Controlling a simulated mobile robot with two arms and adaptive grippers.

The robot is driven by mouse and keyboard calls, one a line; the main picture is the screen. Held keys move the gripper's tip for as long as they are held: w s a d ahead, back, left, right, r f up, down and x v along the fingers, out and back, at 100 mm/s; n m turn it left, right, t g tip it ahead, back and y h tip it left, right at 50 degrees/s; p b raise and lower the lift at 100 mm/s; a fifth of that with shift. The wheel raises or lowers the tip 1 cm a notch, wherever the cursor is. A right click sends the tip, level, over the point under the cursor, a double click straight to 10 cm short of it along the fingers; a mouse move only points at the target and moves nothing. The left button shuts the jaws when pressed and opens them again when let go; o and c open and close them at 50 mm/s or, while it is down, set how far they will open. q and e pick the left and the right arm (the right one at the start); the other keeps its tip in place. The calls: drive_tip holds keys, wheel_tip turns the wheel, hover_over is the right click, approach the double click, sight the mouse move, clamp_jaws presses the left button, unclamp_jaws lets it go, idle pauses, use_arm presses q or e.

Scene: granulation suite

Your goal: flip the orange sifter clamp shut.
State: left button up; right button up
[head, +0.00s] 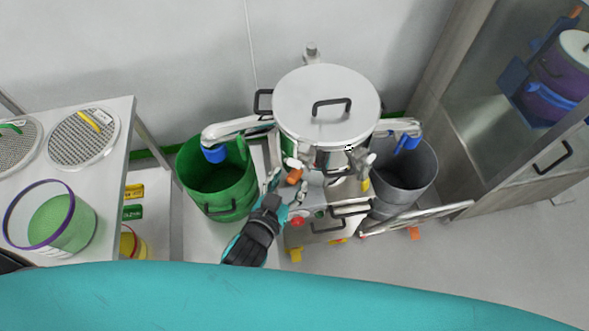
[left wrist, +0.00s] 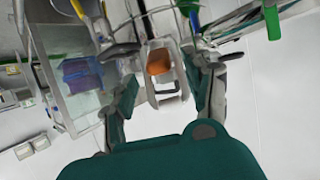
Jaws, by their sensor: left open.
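The sifter (head: 320,100) is a round steel drum with a lidded top and a black handle, standing in the middle of the head view. The orange sifter clamp (head: 295,175) is on its front side, low on the drum. My left gripper (head: 281,187) is just to the left of and below the clamp. In the left wrist view the orange clamp (left wrist: 159,61) lies between the two open fingers, beyond their tips or level with them; contact cannot be told. Whether the clamp lever is fully open is unclear. My right gripper is not in view.
A green bin (head: 218,185) stands left of the sifter and a grey bin (head: 405,175) right of it. A steel table (head: 115,165) with sieves and a purple-rimmed tub (head: 48,217) is at left. A glass-fronted cabinet (head: 480,150) is at right.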

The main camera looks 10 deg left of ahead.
sight(297, 171)
use_arm(q)
drive_tip(key=shift+x, duration=2.25)
drive_tip(key=shift+r, duration=0.1)
clamp_jaws()
